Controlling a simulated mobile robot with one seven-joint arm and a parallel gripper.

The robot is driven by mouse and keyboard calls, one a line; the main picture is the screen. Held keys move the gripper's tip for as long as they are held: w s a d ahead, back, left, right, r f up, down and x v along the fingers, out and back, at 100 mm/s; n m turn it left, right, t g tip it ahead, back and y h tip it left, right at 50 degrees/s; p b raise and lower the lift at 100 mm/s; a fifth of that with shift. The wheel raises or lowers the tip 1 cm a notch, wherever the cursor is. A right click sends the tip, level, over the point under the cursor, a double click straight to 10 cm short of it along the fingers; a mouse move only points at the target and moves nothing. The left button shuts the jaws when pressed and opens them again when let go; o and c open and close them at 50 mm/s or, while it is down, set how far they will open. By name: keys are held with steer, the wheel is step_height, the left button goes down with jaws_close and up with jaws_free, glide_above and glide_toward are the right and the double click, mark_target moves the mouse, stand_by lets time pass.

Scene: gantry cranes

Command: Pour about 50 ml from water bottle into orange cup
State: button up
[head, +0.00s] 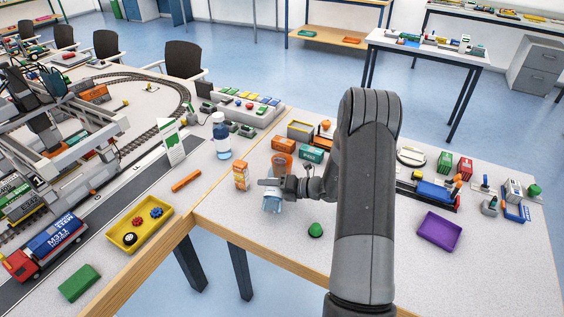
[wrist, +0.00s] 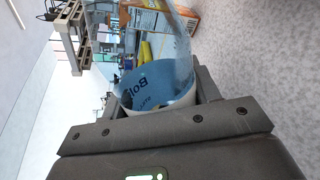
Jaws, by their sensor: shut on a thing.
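In the head view the held container (head: 272,203) shows as a small pale blue shape below the fingers. A clear bottle with a blue band and white cap (head: 221,136) stands upright to the left and farther back.
An orange and white carton (head: 241,176) stands just left of my gripper. A green dome-shaped thing (head: 315,230) is in front on the right. Green and orange blocks (head: 311,154) stand behind. A purple tray (head: 439,230) lies at right. The near table's front is mostly clear.

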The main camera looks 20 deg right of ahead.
mark_target(270, 173)
steer(key=n, duration=0.1)
steer(key=w+r+n+t, duration=0.1)
steer(key=n, duration=0.1)
steer(key=w+d+n, duration=0.1)
steer(key=shift+r+t, duration=0.35)
steer(key=shift+t, duration=0.05)
steer(key=shift+r+n, duration=0.2)
steer(key=shift+n, duration=0.8)
steer(key=n+t, duration=0.1)
steer(key=n, duration=0.2)
steer(key=shift+r, duration=0.1)
steer(key=shift+w+r+n+t+y+b, duration=0.15)
steer(key=shift+r+n+t+y+b, duration=0.2)
steer(key=shift+r+n, duration=0.5)
steer(key=shift+f, duration=0.15)
steer(key=shift+d, duration=0.1)
